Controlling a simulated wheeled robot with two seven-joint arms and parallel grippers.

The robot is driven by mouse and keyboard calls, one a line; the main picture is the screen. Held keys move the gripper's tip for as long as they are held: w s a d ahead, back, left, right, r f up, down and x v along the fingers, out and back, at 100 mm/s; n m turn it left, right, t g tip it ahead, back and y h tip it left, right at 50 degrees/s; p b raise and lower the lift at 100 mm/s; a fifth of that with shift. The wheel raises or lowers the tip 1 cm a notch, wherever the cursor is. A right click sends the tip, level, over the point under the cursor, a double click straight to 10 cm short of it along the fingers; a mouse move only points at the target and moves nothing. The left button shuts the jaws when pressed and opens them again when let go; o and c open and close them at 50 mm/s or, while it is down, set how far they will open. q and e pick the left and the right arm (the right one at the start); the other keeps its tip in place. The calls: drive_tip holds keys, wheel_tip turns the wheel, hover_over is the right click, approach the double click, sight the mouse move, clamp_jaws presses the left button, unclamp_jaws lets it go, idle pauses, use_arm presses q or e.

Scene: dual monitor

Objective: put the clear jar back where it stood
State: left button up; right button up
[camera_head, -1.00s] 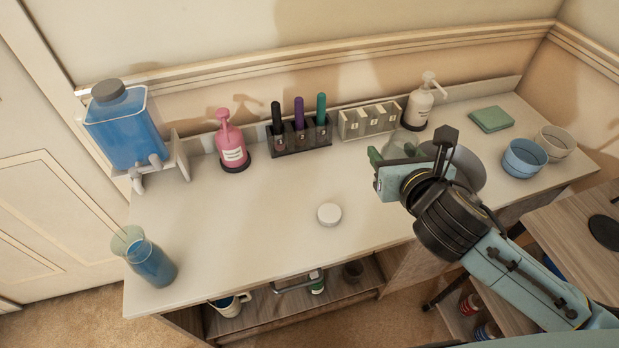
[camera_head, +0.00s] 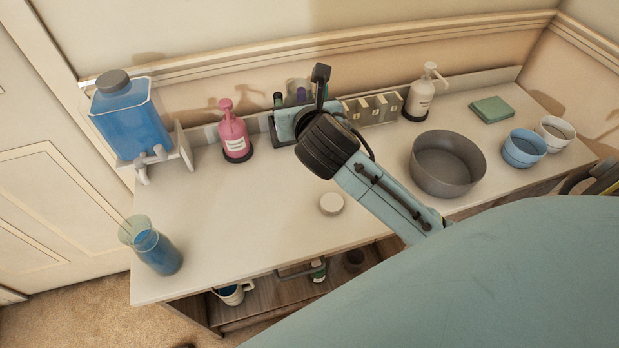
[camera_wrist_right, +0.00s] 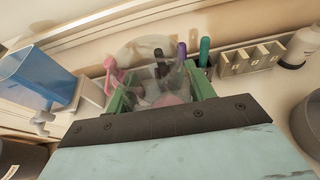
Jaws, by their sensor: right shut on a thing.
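The clear jar (camera_wrist_right: 142,52) is see-through and sits between the green fingers of my right gripper (camera_wrist_right: 160,92) in the right wrist view. The gripper is shut on it. In the head view my right gripper (camera_head: 292,120) is over the back of the counter, in front of the marker holder, and it hides the jar there. A round white lid (camera_head: 331,204) lies on the counter nearer the front. I cannot tell the jar's height above the counter. My left gripper is not in view.
A pink pump bottle (camera_head: 234,135) and a blue dispenser (camera_head: 132,125) stand left. A glass of blue liquid (camera_head: 158,252) stands front left. The slotted holder (camera_head: 372,110), white pump bottle (camera_head: 420,98) and grey bowl (camera_head: 447,178) are right. The counter's left middle is clear.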

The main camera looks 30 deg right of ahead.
drive_tip(key=d+f+m+h+b, duration=0.1)
drive_tip(key=f, duration=0.5)
drive_tip(key=d+f+m+g+h, duration=0.1)
drive_tip(key=d+f+h, duration=0.1)
drive_tip(key=f, duration=0.4)
drive_tip(key=d+f+m+g+h+b, duration=0.1)
drive_tip(key=d+f+m, duration=0.1)
drive_tip(key=f, duration=0.3)
drive_tip(key=shift+f+b, duration=0.3)
drive_tip(key=shift+f, duration=0.1)
wheel_tip(320, 180, down, 2)
drive_tip(key=shift+a+f+b, duration=0.1)
drive_tip(key=shift+f+b, duration=0.15)
drive_tip(key=shift+b, duration=0.45)
drive_tip(key=shift+f, duration=0.25)
drive_tip(key=o, duration=1.2)
drive_tip(key=shift+s, duration=0.1)
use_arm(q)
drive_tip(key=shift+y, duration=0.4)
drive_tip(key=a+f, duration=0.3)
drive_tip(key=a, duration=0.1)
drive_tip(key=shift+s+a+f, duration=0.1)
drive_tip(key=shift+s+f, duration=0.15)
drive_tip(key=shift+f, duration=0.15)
